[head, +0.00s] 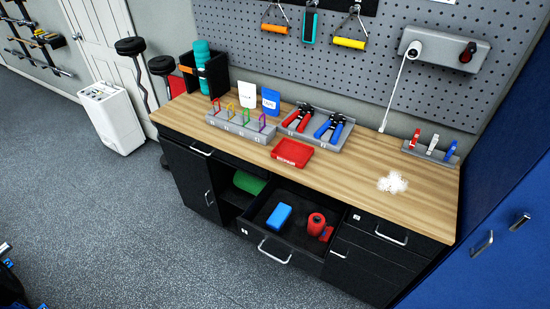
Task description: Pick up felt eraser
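A plain blue block (279,216) lies in the open drawer (262,240) of the workbench, toward its left side. It looks like the felt eraser, but its material is too small to tell. A red cylinder (316,224) stands to its right in the same drawer, with a smaller red piece (327,234) beside it. Nothing covers the blue block from above. Neither of my grippers can be made out. Dark parts with blue bits show at the lower left edge, and I cannot tell what they are.
A green item (249,182) sits in an open shelf. The floor (150,230) in front is clear.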

